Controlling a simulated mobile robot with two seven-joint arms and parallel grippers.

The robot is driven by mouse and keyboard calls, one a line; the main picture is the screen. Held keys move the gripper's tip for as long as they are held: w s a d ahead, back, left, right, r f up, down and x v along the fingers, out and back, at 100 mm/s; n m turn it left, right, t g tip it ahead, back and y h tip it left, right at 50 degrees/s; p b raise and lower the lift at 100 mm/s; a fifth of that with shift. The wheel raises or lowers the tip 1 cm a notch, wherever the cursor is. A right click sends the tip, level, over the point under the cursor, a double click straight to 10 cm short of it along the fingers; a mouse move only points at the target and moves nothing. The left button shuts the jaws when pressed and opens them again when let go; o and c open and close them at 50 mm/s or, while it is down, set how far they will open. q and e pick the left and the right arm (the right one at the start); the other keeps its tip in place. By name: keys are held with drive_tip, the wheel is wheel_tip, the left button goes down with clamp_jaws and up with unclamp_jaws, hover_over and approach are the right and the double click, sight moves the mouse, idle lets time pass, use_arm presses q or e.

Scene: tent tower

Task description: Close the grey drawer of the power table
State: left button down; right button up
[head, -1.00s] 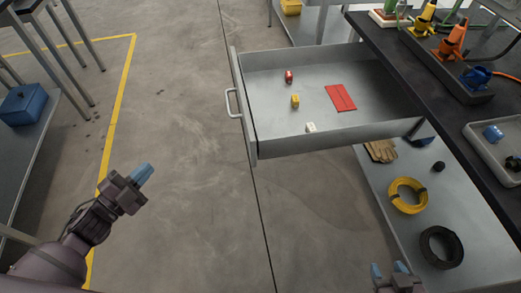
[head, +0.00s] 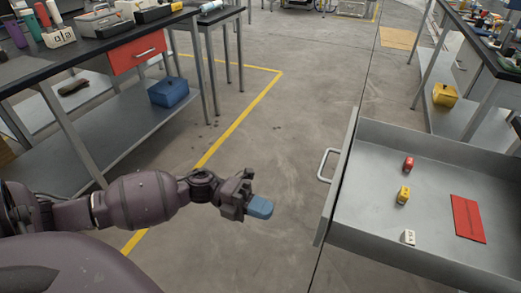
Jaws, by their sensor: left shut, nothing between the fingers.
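The grey drawer (head: 378,212) stands pulled open at the right of the head view, with its front panel (head: 337,180) and pale handle (head: 325,165) facing left. My left gripper (head: 260,208) has blue fingertips and is shut and empty. It is left of the drawer front, apart from the handle, above the floor. My right gripper is out of view, and so is most of the power table.
Another table (head: 70,55) with a red drawer (head: 138,52) and a blue box (head: 168,92) on its lower shelf stands at the left. A yellow box (head: 444,95) sits on a shelf at the right. The floor between is clear, with a yellow line (head: 240,120).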

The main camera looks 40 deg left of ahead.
use_arm(q)
drive_tip(key=b+x, duration=0.1)
drive_tip(key=x, duration=0.9)
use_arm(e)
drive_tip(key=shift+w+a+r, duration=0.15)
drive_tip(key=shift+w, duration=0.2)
